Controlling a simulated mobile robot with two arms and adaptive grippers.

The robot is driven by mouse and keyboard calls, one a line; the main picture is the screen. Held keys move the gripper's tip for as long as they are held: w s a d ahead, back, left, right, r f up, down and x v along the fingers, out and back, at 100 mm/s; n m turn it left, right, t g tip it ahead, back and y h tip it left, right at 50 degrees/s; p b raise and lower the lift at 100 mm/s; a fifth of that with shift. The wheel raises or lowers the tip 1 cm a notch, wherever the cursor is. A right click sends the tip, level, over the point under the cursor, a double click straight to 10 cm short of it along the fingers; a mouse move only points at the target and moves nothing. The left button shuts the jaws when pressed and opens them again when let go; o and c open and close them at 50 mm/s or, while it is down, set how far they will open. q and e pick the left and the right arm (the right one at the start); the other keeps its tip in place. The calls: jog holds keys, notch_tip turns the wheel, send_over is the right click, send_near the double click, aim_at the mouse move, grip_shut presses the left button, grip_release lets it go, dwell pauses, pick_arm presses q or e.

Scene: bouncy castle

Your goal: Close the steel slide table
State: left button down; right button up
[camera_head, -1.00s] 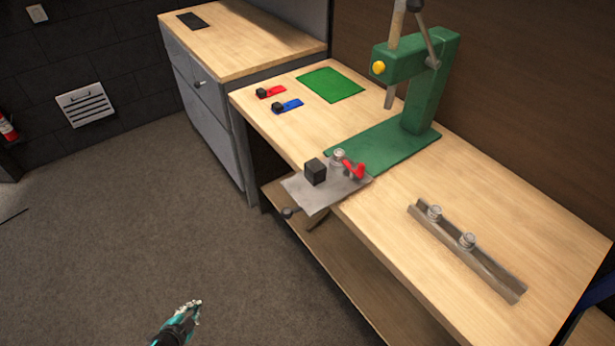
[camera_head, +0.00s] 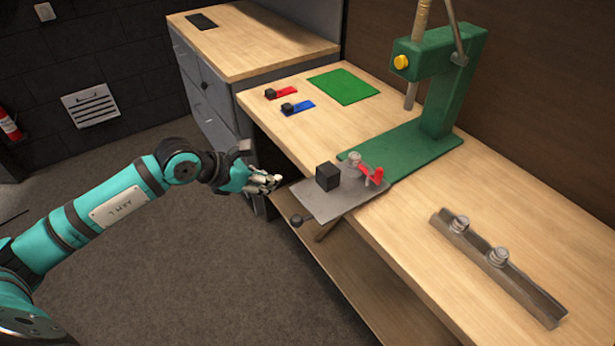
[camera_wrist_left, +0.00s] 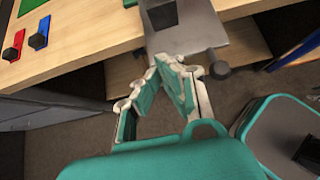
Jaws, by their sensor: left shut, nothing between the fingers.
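The steel slide table (camera_head: 335,207) is a flat grey plate that sticks out past the front edge of the wooden bench, at the foot of a green press (camera_head: 440,95). A black block (camera_head: 328,176) and a red clamp handle (camera_head: 372,175) sit on it, and a dark round knob (camera_head: 296,220) is at its front. My left gripper (camera_head: 275,180) is shut and empty, just left of the plate and apart from it. In the left wrist view the gripper (camera_wrist_left: 168,70) is close below the plate (camera_wrist_left: 200,36), with the knob (camera_wrist_left: 220,70) to its right. My right gripper is out of view.
The bench top (camera_head: 430,205) holds a steel angle rail (camera_head: 500,265) with two bolts, a green mat (camera_head: 343,86), and red and blue pieces at the back. A grey cabinet (camera_head: 205,100) stands behind. The carpeted floor in front is clear.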

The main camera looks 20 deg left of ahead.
aim_at(356, 153)
pick_arm(q)
jog(key=p+x, duration=0.1)
jog(key=x, duration=0.6)
jog(key=shift+w+d+f, duration=0.1)
jog(key=shift+w+d, duration=0.1)
jog(key=shift+w+d+p, duration=0.5)
jog(key=shift+w+d, duration=0.25)
jog(key=shift+w, duration=0.25)
jog(key=shift+w+d, duration=0.35)
jog(key=shift+w, duration=0.15)
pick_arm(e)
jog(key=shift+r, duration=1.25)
